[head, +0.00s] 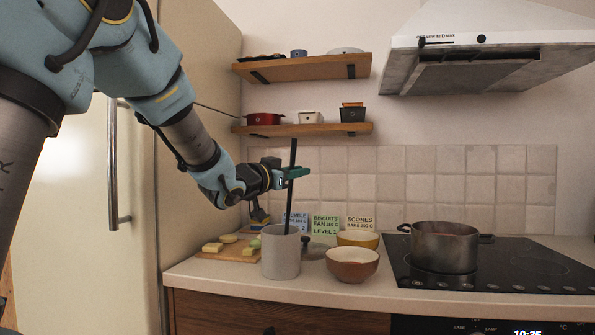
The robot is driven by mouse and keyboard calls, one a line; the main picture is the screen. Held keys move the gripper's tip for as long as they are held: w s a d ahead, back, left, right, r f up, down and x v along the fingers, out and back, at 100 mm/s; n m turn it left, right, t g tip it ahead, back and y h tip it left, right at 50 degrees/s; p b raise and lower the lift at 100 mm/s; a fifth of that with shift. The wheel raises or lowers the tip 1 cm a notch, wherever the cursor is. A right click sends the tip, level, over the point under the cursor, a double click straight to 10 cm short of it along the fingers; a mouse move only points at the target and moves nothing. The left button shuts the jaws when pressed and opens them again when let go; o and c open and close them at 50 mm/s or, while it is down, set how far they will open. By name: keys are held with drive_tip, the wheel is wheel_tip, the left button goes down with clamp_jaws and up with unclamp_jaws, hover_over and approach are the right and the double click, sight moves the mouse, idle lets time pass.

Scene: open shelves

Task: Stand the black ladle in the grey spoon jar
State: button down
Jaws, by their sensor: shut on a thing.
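The black ladle (292,172) is upright, with its thin dark handle rising above the grey spoon jar (280,256). The jar stands on the counter near its front edge. My gripper (292,173) is shut on the upper part of the handle, above the jar. The handle's lower end passes behind or into the jar's rim; the ladle's bowl is hidden, so I cannot tell how deep it sits.
Brown (352,265) and yellow (358,239) bowls stand right of the jar. A wooden board (222,253) with pale food pieces is on its left. Recipe cards (325,223) lean behind. A pot (444,247) sits on the black hob. Shelves (302,129) hang above.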

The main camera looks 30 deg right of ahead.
drive_tip(key=shift+f, duration=0.4)
drive_tip(key=c, duration=0.8)
unclamp_jaws()
drive_tip(key=shift+a, duration=0.1)
drive_tip(key=b+v, duration=0.2)
drive_tip(key=v, duration=0.8)
drive_tip(key=shift+s+a, duration=0.2)
drive_tip(key=shift+a, duration=0.1)
